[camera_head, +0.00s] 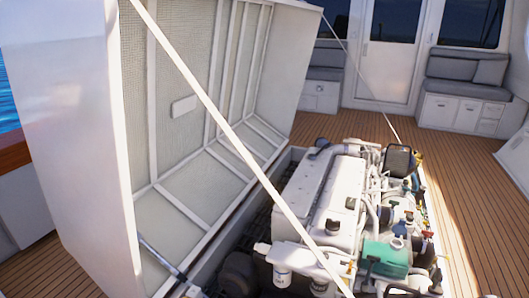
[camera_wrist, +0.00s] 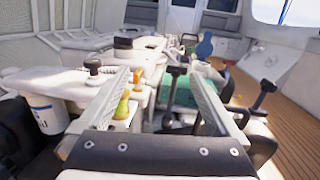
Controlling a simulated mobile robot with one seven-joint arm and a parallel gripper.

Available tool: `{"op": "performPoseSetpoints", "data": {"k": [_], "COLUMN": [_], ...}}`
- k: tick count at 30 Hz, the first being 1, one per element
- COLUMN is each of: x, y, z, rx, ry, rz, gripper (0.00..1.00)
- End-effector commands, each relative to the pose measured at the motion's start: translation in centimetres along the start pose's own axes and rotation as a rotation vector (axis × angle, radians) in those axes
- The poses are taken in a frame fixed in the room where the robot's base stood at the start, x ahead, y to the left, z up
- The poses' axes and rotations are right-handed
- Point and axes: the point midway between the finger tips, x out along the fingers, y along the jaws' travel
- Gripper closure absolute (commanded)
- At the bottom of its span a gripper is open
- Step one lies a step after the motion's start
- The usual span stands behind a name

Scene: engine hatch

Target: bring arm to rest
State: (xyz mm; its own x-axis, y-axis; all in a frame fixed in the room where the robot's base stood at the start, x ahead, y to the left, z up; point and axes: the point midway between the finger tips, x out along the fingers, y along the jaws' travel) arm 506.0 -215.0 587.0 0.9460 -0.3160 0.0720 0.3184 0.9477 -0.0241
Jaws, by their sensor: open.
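My gripper (camera_wrist: 158,80) shows in the wrist view with its two light grey fingers spread wide apart. Nothing is held between them. I cannot tell how far the fingers are from these parts. In the head view the white engine (camera_head: 325,195) sits in the open bay, and I cannot make out my gripper there.
The large white hatch (camera_head: 85,130) stands raised at the left, with a pale strut (camera_head: 225,130) slanting across the head view. A green engine part (camera_head: 385,258) is at the front. Wooden deck (camera_head: 455,165) is clear at right. Grey seats (camera_head: 465,75) stand at the back.

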Motion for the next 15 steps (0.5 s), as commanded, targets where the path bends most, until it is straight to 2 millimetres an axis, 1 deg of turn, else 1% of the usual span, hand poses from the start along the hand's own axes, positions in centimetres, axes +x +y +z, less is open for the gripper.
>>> {"op": "performPoseSetpoints", "data": {"k": [1,3,7,9,11,12,14,15], "x": [1.0,2.0,3.0,3.1,2.9,2.7,2.2,1.7], "y": [1.0,2.7,6.3,8.3,10.1,11.3,13.1,14.2], "z": [2.0,4.7,9.6,12.2,14.3,15.7,17.7,19.1], "rx": [-0.013,-0.032,-0.07,-0.095,-0.12,-0.137,-0.168,-0.188], "ry": [-0.034,-0.08,-0.157,-0.194,-0.223,-0.243,-0.268,-0.285], "rz": [0.066,0.168,0.364,0.471,0.565,0.628,0.723,0.786], "gripper": [0.03,0.03,0.03,0.03,0.03,0.03,0.03,0.03]}}
